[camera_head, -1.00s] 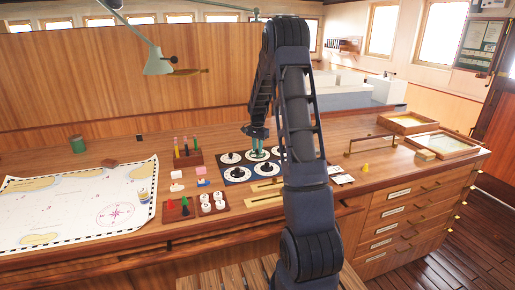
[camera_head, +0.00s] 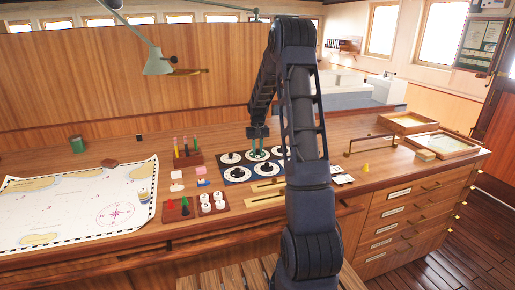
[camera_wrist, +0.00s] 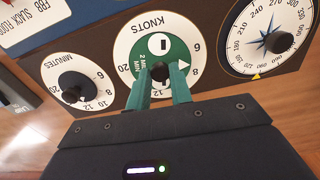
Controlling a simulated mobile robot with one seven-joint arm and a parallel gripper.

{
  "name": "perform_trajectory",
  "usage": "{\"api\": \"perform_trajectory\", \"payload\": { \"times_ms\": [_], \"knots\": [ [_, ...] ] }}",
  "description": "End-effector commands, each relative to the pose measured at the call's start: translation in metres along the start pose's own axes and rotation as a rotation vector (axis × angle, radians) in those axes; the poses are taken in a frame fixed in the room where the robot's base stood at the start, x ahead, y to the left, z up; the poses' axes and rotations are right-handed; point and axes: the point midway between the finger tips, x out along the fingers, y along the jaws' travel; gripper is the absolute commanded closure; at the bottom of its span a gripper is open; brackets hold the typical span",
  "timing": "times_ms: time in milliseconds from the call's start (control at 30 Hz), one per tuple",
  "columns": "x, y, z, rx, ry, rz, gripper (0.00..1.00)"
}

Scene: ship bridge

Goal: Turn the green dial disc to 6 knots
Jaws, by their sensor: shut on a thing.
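The green dial disc (camera_wrist: 153,52) sits in the middle of the white knots dial (camera_wrist: 126,45), with a dark knob (camera_wrist: 160,71) at its centre. My gripper (camera_wrist: 161,80) has its two teal fingers on either side of the knob and is shut on it. The white pointer triangle (camera_wrist: 183,66) on the disc points right in the wrist view, between two numerals that look like 6 and 9. The fingers partly hide the disc's lower part.
A minutes dial (camera_wrist: 75,85) is left of the knots dial and a compass-like dial (camera_wrist: 262,40) is right of it, both close. A rack of coloured pegs (camera_head: 188,158) stands left of the panels. A chart (camera_head: 75,200) covers the desk's left.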

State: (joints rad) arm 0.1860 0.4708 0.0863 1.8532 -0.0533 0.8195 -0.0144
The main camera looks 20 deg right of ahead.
Motion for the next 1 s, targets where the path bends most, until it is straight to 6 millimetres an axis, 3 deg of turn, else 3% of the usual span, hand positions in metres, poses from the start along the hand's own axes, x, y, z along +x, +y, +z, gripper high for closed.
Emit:
{"api": "perform_trajectory", "payload": {
  "times_ms": [500,1000],
  "knots": [
    [0.0004,0.0005,0.0004,-0.353,-0.001,0.000,1.00],
    [0.0004,0.0001,0.0004,-0.430,-0.002,0.000,1.00]
  ]
}}
